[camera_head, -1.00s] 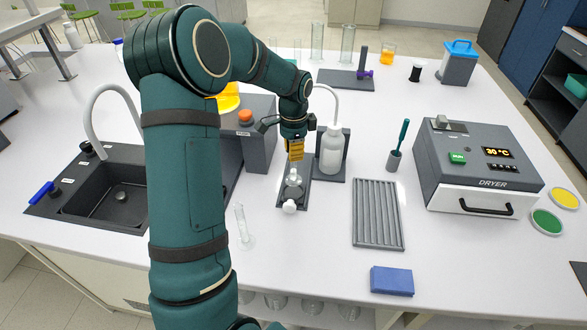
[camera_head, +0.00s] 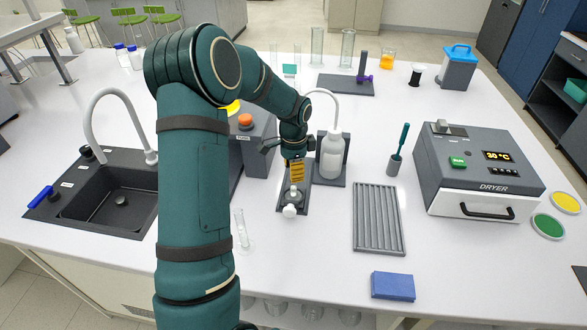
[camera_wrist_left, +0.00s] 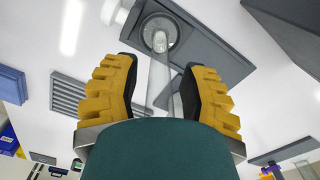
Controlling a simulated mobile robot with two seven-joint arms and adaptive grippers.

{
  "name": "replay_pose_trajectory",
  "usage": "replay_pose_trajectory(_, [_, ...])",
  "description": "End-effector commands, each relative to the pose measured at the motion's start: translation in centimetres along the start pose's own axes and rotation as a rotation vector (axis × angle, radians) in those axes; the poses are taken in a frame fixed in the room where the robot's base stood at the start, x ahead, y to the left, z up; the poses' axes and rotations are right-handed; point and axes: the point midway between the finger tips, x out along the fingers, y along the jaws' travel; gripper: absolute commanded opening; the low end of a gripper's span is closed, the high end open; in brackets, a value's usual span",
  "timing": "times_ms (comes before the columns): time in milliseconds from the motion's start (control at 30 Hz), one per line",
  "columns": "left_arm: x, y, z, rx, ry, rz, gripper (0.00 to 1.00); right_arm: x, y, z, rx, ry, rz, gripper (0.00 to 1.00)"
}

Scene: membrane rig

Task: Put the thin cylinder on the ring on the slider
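My left gripper (camera_head: 295,182) points down just above the slider (camera_head: 284,202), a dark plate with a white knob (camera_head: 289,211). The round ring (camera_wrist_left: 160,32) shows on the slider in the left wrist view. A clear thin cylinder (camera_wrist_left: 160,78) lies between my left fingers in that view, its far end over the ring. The yellow fingers stand on either side of it; contact with the glass is unclear. I cannot tell whether its foot rests on the ring. My right gripper is not in view.
A wash bottle (camera_head: 331,155) stands close right of the gripper. Another clear cylinder (camera_head: 241,230) stands at the front left. A grey ribbed rack (camera_head: 378,218), blue block (camera_head: 393,286) and dryer (camera_head: 478,180) are to the right; the sink (camera_head: 110,200) is left.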

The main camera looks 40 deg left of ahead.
Motion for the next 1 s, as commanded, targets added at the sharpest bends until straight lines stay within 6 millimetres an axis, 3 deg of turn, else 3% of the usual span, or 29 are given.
replay_pose_trajectory(267, [-0.1,0.0,0.0,0.000,0.000,0.000,0.45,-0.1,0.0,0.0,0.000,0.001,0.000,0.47])
replay_pose_trajectory(433, [-1.1,-0.1,0.0,-0.001,0.002,-0.003,0.45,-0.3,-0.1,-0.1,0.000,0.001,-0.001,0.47])
replay_pose_trajectory(800, [-8.3,-0.1,0.0,0.001,0.002,-0.004,0.45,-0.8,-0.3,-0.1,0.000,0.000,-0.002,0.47])
replay_pose_trajectory(1000, [-11.3,-0.1,0.0,-0.001,0.002,-0.003,0.45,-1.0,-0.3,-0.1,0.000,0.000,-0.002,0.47])
